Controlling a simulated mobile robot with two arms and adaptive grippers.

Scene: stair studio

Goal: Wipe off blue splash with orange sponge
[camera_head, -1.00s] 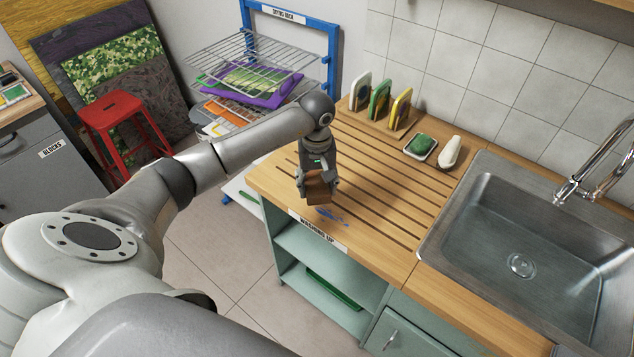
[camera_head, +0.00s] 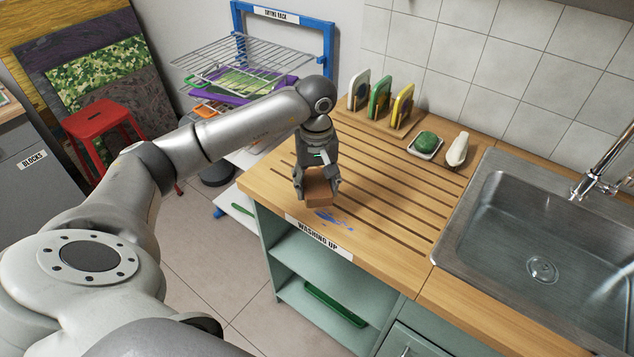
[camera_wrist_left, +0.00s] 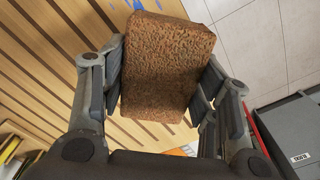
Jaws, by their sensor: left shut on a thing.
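My left gripper (camera_head: 316,190) is shut on the orange sponge (camera_head: 318,184), which looks brownish orange, and holds it over the grooved wooden counter (camera_head: 385,205) near its front left edge. In the left wrist view the sponge (camera_wrist_left: 168,62) fills the space between the two fingers of the gripper (camera_wrist_left: 165,80). The blue splash (camera_head: 335,218) lies on the counter just in front and to the right of the sponge; part of it shows at the top of the wrist view (camera_wrist_left: 145,5). I cannot tell if the sponge touches the counter. My right gripper is not in view.
A steel sink (camera_head: 535,240) is at the right. A drying rack (camera_head: 240,65) and red stool (camera_head: 100,125) are at the left.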

